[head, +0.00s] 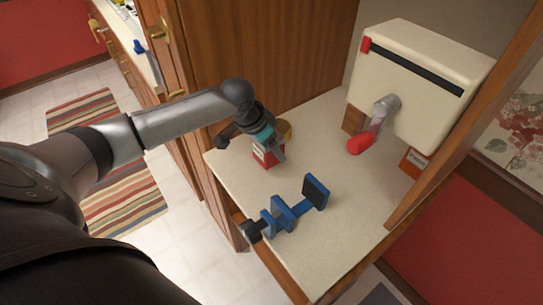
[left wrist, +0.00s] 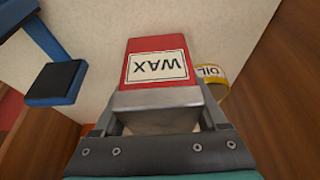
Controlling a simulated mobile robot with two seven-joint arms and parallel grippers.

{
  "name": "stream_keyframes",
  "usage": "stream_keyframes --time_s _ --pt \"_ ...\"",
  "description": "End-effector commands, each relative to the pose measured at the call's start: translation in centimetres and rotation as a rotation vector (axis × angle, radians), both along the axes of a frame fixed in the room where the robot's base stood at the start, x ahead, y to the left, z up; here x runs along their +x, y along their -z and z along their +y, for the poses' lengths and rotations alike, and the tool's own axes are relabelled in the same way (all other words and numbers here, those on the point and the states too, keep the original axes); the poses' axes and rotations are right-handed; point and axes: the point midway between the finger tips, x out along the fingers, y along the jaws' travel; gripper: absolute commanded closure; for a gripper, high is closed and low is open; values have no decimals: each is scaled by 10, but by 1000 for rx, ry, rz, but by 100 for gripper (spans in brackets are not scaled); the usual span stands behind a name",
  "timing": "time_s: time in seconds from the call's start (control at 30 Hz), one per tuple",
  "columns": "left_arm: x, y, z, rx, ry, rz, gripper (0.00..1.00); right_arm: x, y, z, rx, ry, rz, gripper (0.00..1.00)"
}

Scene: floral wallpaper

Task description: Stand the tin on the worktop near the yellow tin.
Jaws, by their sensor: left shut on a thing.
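The tin is red with a white label reading WAX and shows in the left wrist view (left wrist: 153,46) and the head view (head: 268,158). My left gripper (head: 268,142) is shut on it; the fingers (left wrist: 160,118) sit at its grey metal end. The tin is at or just above the worktop (head: 330,160); I cannot tell whether it touches. The yellow tin (head: 286,129) stands close behind it, partly hidden by my gripper. Its label, partly reading DIL, shows in the left wrist view (left wrist: 213,73). My right gripper is out of view.
A blue clamp-like tool (head: 284,212) lies at the worktop's front edge. A cream machine (head: 420,75) with a red-handled crank (head: 360,144) stands at the back right. A wooden panel (head: 270,45) rises behind. The worktop's middle is clear.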

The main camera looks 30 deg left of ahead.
Motion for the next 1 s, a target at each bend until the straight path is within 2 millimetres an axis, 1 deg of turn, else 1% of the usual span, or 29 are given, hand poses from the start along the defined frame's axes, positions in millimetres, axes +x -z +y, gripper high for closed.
stream_keyframes --time_s 0.03,0.1,0.2,0.5,0.53,0.73,0.77,1.0 --pt "0 9 -1 -2 0 2 98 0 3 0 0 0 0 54" --pt "0 21 0 -2 -2 2 98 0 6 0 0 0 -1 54" --pt "0 32 0 0 -1 0 98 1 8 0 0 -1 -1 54" --pt "0 32 0 0 0 -1 98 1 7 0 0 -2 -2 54" --pt "0 34 0 0 0 1 24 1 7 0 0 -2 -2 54" --pt "0 33 0 0 0 1 2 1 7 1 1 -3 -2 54" --pt "0 33 0 0 0 1 0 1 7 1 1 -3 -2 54" --pt "0 32 0 0 0 0 0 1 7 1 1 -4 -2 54"
